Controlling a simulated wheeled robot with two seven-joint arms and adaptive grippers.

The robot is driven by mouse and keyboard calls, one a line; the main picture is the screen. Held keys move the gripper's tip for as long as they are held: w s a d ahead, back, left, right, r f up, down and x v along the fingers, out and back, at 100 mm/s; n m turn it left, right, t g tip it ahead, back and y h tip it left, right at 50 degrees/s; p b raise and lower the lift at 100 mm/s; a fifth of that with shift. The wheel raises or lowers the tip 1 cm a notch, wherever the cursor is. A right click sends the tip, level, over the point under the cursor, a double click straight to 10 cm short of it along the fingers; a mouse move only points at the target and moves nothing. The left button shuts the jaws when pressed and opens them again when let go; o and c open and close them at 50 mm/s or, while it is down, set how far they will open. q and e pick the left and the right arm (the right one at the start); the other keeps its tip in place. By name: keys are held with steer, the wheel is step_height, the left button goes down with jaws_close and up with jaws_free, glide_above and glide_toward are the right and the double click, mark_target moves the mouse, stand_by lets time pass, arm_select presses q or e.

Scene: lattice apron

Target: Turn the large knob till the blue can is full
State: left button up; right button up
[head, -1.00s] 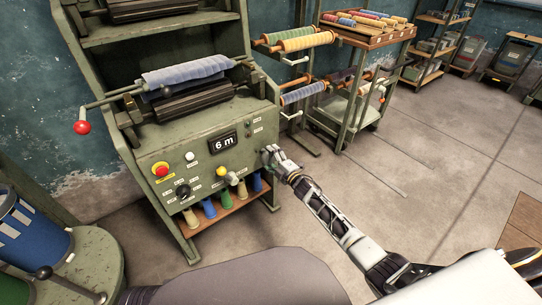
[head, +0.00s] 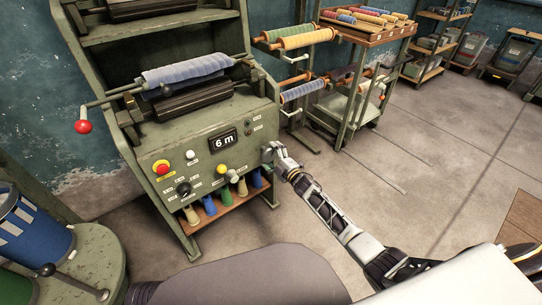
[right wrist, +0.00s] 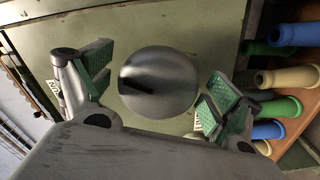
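The large knob is a round grey knob (right wrist: 150,98) with a dark slot mark, in the middle of the right wrist view. My right gripper (right wrist: 158,84) is open, with its green-padded fingers either side of the knob. Small gaps seem to show; I cannot tell how deep the fingers reach. In the head view my right gripper (head: 268,151) is at the right part of the machine's green front panel (head: 210,170) and hides the knob. The blue can (head: 38,238), with pale bands, stands at the left on a round green stand; its inside is not visible. My left gripper is not in view.
The panel display (head: 226,140) reads 6 m. A red-and-yellow button (head: 161,167), a black knob (head: 183,188) and a small lever (head: 232,175) are on the panel. Several coloured cones (head: 208,205) stand on a shelf below.

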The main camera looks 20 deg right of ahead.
stand_by(0.3)
steer(key=shift+s, duration=0.2)
steer(key=shift+s+d, duration=0.15)
steer(key=shift+s, duration=0.25)
steer(key=v, duration=1)
steer(key=shift+s, duration=0.4)
steer(key=shift+d, duration=0.15)
stand_by(0.3)
